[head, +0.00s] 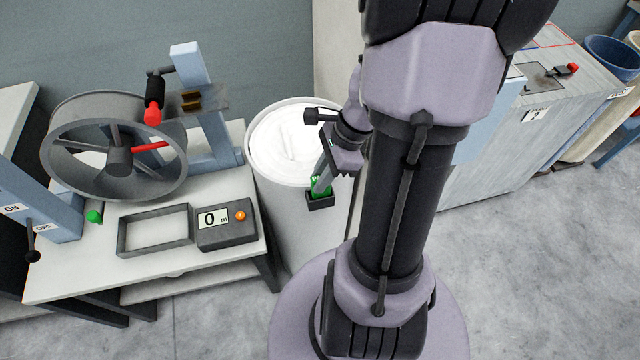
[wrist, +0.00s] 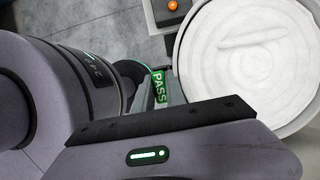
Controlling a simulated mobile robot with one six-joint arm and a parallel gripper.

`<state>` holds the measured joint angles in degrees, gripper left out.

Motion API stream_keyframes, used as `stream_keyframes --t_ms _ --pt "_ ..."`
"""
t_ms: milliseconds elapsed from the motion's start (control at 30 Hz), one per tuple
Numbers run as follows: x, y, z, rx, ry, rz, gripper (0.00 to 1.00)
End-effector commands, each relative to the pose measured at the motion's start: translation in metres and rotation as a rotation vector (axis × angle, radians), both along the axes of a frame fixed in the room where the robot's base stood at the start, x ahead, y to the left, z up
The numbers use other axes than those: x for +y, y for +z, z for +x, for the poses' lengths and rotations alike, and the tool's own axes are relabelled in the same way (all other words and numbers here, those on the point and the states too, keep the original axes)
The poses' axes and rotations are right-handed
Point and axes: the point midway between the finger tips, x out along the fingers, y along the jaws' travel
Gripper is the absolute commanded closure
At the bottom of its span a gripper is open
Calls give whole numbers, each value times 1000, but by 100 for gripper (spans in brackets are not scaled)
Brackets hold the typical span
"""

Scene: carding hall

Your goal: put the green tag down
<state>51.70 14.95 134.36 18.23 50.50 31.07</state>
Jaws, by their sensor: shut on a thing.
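The green tag (head: 320,186) is between the fingers of my gripper (head: 322,178). In the wrist view the tag (wrist: 160,87) reads PASS, and a thin green loop shows beside it. My gripper is shut on the tag and points down at the front of a tall white can (head: 290,215). A small black holder (head: 320,202) sits on the can's side, directly below the tag in the head view. The tag's lower edge meets the holder's top in that view. I cannot tell whether it is inside, touching or just above.
The can is filled with white fibre (head: 285,145). To the left stands a table (head: 85,265) with a reel (head: 115,145), a black frame (head: 155,230) and a counter (head: 227,225) reading 0. A grey cabinet (head: 485,175) stands right. The floor (head: 545,260) at front right is clear.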

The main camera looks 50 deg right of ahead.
Motion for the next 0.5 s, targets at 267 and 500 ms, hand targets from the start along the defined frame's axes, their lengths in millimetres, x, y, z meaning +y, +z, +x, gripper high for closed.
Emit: stream_keyframes --t_ms 267,500 --pt "0 -20 0 0 1 0 100" --pt "1 -23 0 0 1 0 71"
